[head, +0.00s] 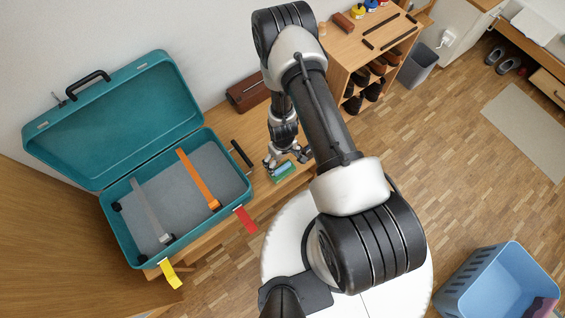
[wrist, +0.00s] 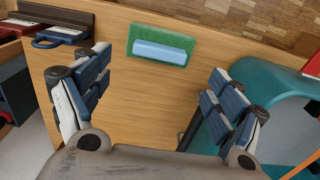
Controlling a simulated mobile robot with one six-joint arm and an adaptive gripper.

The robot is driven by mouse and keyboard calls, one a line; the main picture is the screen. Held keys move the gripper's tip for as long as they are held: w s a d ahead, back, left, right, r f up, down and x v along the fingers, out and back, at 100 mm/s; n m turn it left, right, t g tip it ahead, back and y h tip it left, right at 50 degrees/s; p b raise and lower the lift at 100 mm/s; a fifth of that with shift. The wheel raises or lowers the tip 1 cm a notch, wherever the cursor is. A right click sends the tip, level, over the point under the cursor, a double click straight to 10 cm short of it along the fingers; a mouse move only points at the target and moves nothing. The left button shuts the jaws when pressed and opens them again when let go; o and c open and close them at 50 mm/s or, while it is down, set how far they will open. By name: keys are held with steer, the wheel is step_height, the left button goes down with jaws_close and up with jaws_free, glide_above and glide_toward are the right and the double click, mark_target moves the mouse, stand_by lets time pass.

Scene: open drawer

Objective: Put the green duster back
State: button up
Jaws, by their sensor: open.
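The green duster (head: 284,171) lies on the wooden bench, between the teal suitcase and my arm. In the wrist view the green duster (wrist: 160,45) is a green pad with a pale blue block on top, lying flat and in full sight. My gripper (head: 286,160) is low over the bench, just over the duster in the head view. In the wrist view my gripper (wrist: 158,68) is open and empty, its fingers spread wide, with the duster ahead between them and apart from both.
An open teal suitcase (head: 122,245) stands left on the bench; its edge shows right in the wrist view (wrist: 275,82). A black bar (head: 241,153) lies between suitcase and duster. A brown box (head: 248,93) and shoe shelf (head: 343,75) stand behind. A blue basket (head: 470,290) is on the floor.

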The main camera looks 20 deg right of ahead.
steer(key=w+r+m+t, duration=0.1)
steer(key=w+r, duration=0.2)
steer(key=r, duration=1.4)
steer(key=w+r+t, duration=0.1)
steer(key=w+r, duration=0.2)
steer(key=r, duration=1.4)
steer(key=s+r+m+t, duration=0.2)
steer(key=s+r, duration=1.9)
steer(key=r, duration=0.1)
steer(key=shift+r+m+t+p, duration=0.3)
steer(key=shift+r+p, duration=0.05)
steer(key=shift+p, duration=0.05)
steer(key=shift+c, duration=0.2)
